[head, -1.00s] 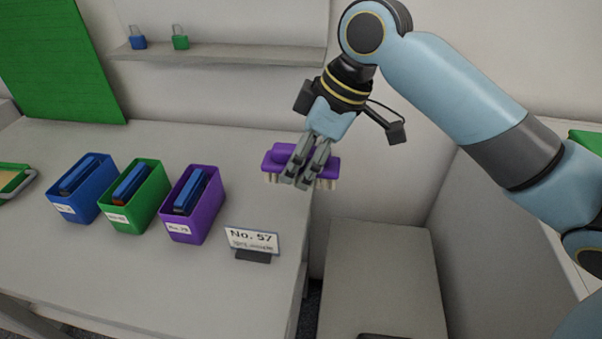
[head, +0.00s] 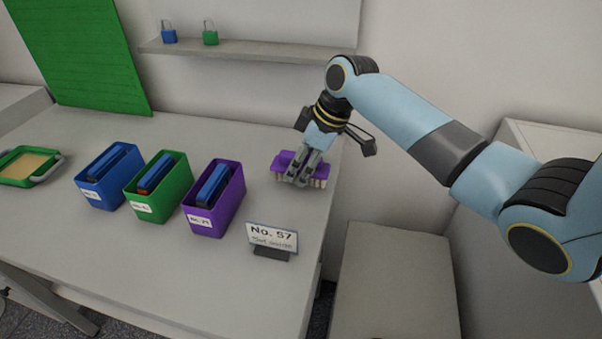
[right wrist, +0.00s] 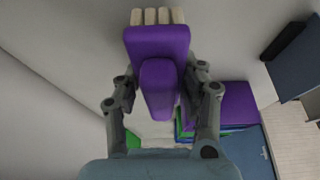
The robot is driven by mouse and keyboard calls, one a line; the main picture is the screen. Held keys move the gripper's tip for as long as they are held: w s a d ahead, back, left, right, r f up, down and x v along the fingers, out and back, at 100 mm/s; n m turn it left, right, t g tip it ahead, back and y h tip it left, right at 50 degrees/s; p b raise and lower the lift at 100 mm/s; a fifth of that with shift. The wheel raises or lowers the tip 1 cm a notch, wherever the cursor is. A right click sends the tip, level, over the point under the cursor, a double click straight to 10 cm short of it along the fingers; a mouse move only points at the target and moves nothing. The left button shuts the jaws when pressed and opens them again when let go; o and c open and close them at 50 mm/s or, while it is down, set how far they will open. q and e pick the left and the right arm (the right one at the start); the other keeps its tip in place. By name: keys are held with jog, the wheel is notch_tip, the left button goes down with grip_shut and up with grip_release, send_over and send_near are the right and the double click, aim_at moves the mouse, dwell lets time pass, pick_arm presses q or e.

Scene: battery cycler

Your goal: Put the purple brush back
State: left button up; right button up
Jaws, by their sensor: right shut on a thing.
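The purple brush (head: 318,171) has a purple back with a raised grip and pale bristles pointing down. My right gripper (head: 297,178) is shut on it and holds it by the back right end of the table (head: 308,238). I cannot tell whether the bristles touch the table. The right wrist view shows the brush (right wrist: 158,45) with its raised grip between the two fingers of the right gripper (right wrist: 160,100). My left gripper is not in view.
Blue (head: 105,195), green (head: 150,208) and purple (head: 207,222) bins holding blue-topped items stand left of the brush. A "No. 57" sign (head: 271,238) stands in front. A green-rimmed tray (head: 17,181) lies far left. A shelf (head: 250,50) with two padlocks is on the wall.

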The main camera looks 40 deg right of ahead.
jog(key=shift+f, duration=1.3)
jog(key=o, duration=1.1)
jog(key=shift+f, duration=0.15)
jog(key=shift+r, duration=0.3)
jog(key=v, duration=1.2)
jog(key=shift+f, duration=0.1)
jog(key=shift+s+a+f, duration=0.1)
